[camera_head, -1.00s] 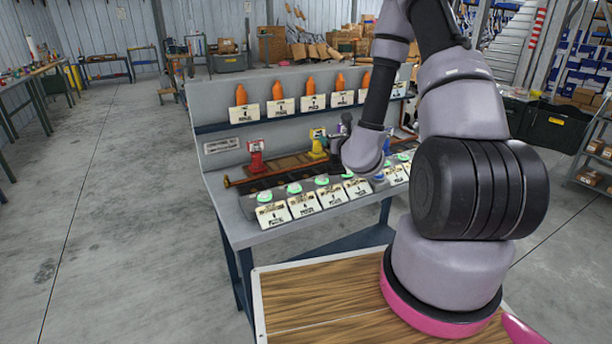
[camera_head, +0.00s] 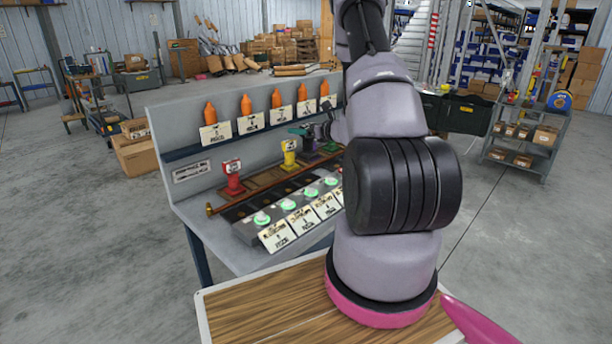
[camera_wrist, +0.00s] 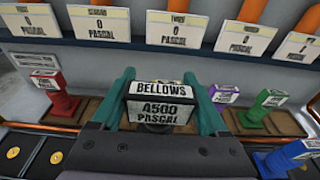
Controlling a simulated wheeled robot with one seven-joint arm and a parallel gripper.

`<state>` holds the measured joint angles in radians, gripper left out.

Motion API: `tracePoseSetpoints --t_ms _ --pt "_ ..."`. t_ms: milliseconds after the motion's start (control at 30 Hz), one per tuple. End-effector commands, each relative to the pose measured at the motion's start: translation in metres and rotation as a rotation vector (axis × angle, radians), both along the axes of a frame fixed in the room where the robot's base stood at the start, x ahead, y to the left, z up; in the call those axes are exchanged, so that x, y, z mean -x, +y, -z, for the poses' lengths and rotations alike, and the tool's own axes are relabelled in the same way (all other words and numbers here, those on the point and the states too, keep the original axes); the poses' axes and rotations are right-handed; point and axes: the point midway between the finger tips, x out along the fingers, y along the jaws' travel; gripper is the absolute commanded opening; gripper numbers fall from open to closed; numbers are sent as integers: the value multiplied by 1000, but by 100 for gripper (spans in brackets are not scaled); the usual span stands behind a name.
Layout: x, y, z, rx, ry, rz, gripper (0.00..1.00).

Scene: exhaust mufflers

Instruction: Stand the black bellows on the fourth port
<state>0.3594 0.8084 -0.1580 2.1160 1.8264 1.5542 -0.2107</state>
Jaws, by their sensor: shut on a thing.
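My gripper (camera_wrist: 165,85) has teal fingers, shut on a dark block with a plate reading "BELLOWS 4500 PASCAL" (camera_wrist: 160,101), apparently the black bellows. It is held upright over the bench; the plate hides most of its body and whatever lies under it. Part of this row is hidden by my arm. I cannot tell which place is the fourth port.
Red (camera_wrist: 58,95), purple (camera_wrist: 224,94), green (camera_wrist: 264,105) and blue (camera_wrist: 290,156) bellows stand around my gripper. A shelf (camera_head: 190,148) with orange cones and "0 PASCAL" cards (camera_wrist: 180,29) runs behind. A copper-coloured pipe (camera_head: 225,208) runs along the bench.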

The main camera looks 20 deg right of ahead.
Motion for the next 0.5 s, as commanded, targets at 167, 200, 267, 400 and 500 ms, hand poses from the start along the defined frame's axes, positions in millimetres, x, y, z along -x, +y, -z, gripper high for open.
tracePoseSetpoints --t_ms 167,200,267,400,500 --pt "1 -1 34 -3 5 -5 0" --pt "1 -1 40 -3 4 -5 0" --pt "1 -1 47 -3 2 -4 0" --pt "1 -1 57 -3 1 -5 0" --pt "1 0 69 -3 2 -4 0"
